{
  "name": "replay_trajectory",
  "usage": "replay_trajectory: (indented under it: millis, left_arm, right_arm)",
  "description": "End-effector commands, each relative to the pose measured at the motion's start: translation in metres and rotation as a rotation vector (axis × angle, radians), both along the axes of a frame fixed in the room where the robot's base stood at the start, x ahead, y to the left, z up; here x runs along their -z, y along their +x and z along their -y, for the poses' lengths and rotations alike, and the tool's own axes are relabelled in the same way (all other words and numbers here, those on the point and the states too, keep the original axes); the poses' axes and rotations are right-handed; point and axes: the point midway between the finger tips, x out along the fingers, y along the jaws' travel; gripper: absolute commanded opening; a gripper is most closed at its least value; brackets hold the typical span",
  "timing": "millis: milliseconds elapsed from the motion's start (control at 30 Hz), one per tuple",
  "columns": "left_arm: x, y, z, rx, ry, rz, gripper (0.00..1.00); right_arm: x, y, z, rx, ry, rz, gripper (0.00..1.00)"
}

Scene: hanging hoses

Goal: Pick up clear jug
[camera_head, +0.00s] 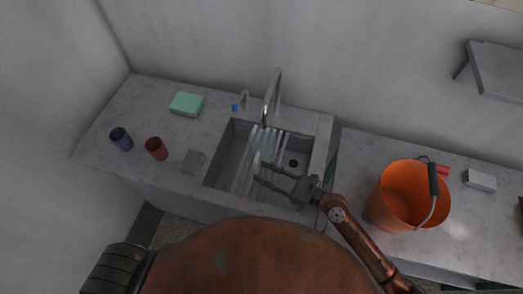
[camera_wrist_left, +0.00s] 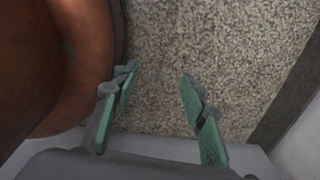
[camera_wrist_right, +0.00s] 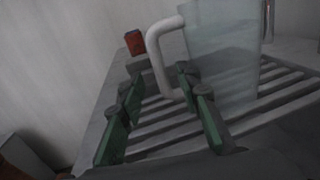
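The clear jug (camera_wrist_right: 225,50) stands upright on a slatted rack in the right wrist view, its pale handle (camera_wrist_right: 160,60) facing my gripper. In the head view the jug (camera_head: 264,138) is faint, over the sink below the faucet. My right gripper (camera_head: 258,172) reaches over the sink from the right, close to the handle. In the right wrist view its green-padded fingers (camera_wrist_right: 160,85) are apart, with the handle showing between and beyond their tips; I cannot tell whether they touch it. My left gripper (camera_wrist_left: 158,78) is open and empty over speckled floor.
The sink (camera_head: 222,160) has a tall faucet (camera_head: 272,98). Left on the counter are a blue cup (camera_head: 121,139), a red cup (camera_head: 156,148), a grey block (camera_head: 193,162) and a green box (camera_head: 186,104). An orange bucket (camera_head: 403,197) stands on the right counter, beside my right arm.

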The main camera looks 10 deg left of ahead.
Motion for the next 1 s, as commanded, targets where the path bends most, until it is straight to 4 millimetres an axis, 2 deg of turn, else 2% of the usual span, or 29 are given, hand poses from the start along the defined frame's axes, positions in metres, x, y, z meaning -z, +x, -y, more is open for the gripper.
replay_trajectory:
  millis: [133, 200, 333, 433, 533, 833, 1000]
  left_arm:
    - [-0.002, 0.004, 0.0, 0.0, 0.0, 0.005, 0.4]
    - [-0.003, 0.013, 0.0, 0.002, 0.0, 0.016, 0.4]
    - [-0.004, 0.033, 0.001, 0.007, -0.002, 0.043, 0.4]
    - [-0.004, 0.042, 0.002, 0.009, -0.004, 0.054, 0.4]
    - [-0.004, 0.041, 0.002, 0.008, -0.004, 0.052, 0.4]
    - [-0.003, 0.019, 0.002, 0.004, -0.003, 0.025, 0.4]
    - [-0.003, 0.017, 0.002, 0.004, -0.003, 0.023, 0.4]
  right_arm:
    - [-0.001, 0.007, -0.023, -0.001, 0.003, 0.002, 0.31]
    - [0.0, 0.008, -0.03, -0.001, 0.002, 0.0, 0.31]
    - [0.001, 0.009, -0.035, -0.001, 0.001, 0.002, 0.31]
    - [0.001, 0.009, -0.036, -0.002, 0.0, 0.002, 0.31]
    - [0.001, 0.009, -0.036, -0.004, 0.0, 0.002, 0.3]
    - [0.001, 0.009, -0.036, -0.004, 0.0, 0.002, 0.09]
    - [0.001, 0.009, -0.036, -0.004, 0.0, 0.002, 0.0]
